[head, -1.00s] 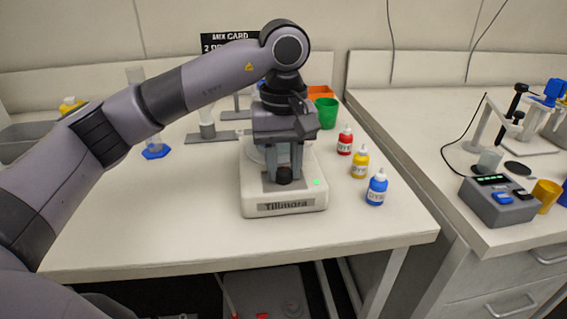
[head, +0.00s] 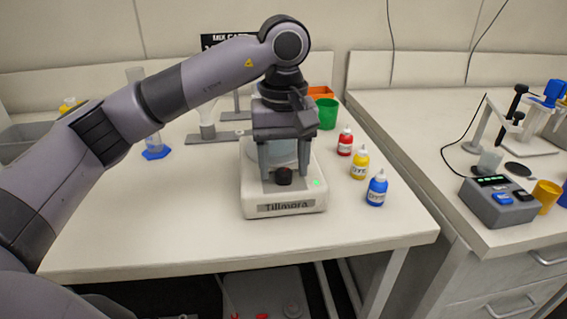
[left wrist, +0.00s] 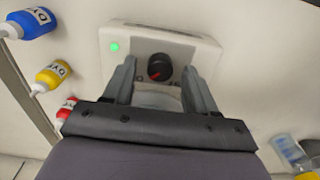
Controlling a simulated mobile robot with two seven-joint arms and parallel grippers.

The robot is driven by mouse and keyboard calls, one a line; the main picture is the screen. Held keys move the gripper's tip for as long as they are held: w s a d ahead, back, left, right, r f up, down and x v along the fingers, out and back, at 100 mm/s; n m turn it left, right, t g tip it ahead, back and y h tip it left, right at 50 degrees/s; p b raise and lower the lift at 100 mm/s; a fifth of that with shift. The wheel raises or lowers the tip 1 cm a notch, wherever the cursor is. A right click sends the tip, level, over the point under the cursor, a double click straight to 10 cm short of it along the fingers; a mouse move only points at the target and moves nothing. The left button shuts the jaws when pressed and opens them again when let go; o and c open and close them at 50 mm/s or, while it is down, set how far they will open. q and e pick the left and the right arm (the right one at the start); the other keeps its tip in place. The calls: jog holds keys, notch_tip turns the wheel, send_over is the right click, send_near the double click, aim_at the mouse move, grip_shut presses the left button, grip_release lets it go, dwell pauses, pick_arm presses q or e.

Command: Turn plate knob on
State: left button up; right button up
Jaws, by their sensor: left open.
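The white stirrer plate labelled Tillmora (head: 250,200) stands on the table, with a lit green light (head: 317,183) on its front right. Its dark knob (head: 284,176) is on the front; in the left wrist view the knob (left wrist: 159,68) shows a red pointer mark. My left gripper (head: 285,172) is above the plate, fingers pointing down. Its fingers are spread apart, one on either side of the knob, with gaps between them and the knob. In the left wrist view the fingers (left wrist: 158,85) also stand clear of the knob. My right gripper is not in view.
Red (head: 345,141), yellow (head: 360,163) and blue (head: 377,188) dye bottles stand right of the plate. A green cup (head: 327,113) is behind it. A grey device (head: 498,203) sits on the right counter. The table's front left is clear.

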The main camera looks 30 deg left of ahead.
aim_at(283, 172)
pick_arm(q)
notch_tip(283, 172, up, 6)
jog(key=shift+f+p, duration=0.2)
jog(key=shift+p, duration=0.2)
jog(key=shift+r, duration=0.5)
